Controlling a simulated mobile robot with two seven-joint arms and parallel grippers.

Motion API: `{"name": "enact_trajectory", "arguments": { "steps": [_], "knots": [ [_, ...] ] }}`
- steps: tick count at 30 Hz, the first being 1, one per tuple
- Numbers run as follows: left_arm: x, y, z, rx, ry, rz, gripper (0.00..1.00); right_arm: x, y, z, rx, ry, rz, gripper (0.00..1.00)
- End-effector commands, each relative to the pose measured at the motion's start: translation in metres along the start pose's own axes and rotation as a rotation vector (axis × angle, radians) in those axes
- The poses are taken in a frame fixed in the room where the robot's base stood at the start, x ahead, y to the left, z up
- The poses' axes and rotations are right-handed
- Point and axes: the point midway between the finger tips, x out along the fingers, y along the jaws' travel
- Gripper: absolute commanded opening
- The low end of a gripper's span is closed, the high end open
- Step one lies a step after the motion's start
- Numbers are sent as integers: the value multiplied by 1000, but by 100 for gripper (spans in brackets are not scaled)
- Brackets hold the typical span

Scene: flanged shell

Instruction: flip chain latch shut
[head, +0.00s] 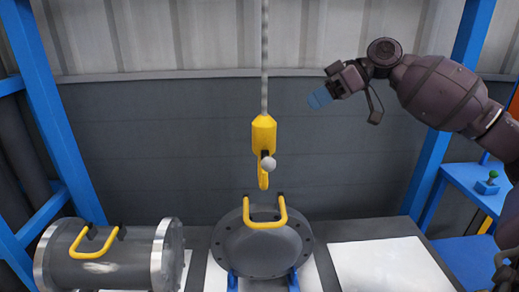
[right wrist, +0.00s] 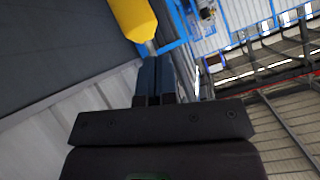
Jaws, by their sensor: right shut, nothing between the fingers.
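A yellow hook block (head: 264,135) hangs on a grey chain (head: 264,60) in the middle of the head view. A pale round knob (head: 269,163) sits at the hook's latch, on its right side. The hook (head: 263,181) hangs just above the yellow handle of a flanged shell. My right gripper (head: 320,98) is to the right of the chain and higher than the hook block, apart from both. Its blue fingers are shut and empty. In the right wrist view the shut fingers (right wrist: 154,80) point toward part of the yellow block (right wrist: 133,17). My left gripper is not in view.
The flanged shell (head: 233,243) stands on blue supports, with a yellow handle (head: 264,222) on top. A grey flanged pipe (head: 110,262) with a yellow handle lies at left. A white panel (head: 385,265) at right is bare. Blue posts (head: 50,100) frame both sides.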

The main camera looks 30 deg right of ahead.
Motion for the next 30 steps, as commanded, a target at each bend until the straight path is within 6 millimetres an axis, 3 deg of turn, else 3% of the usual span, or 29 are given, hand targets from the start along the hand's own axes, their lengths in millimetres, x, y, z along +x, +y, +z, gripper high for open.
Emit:
{"name": "enact_trajectory", "arguments": {
  "steps": [7, 21, 26, 30],
  "knots": [
    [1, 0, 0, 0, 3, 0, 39, -3, -25, 6, -29, -27, -165, 0],
    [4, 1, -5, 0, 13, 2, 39, -1, -25, 8, -56, -36, -166, 0],
    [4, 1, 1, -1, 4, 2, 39, 12, -27, 9, -57, -38, -167, 0],
    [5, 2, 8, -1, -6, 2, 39, 34, -30, 10, -57, -40, -167, 0]
  ]
}}
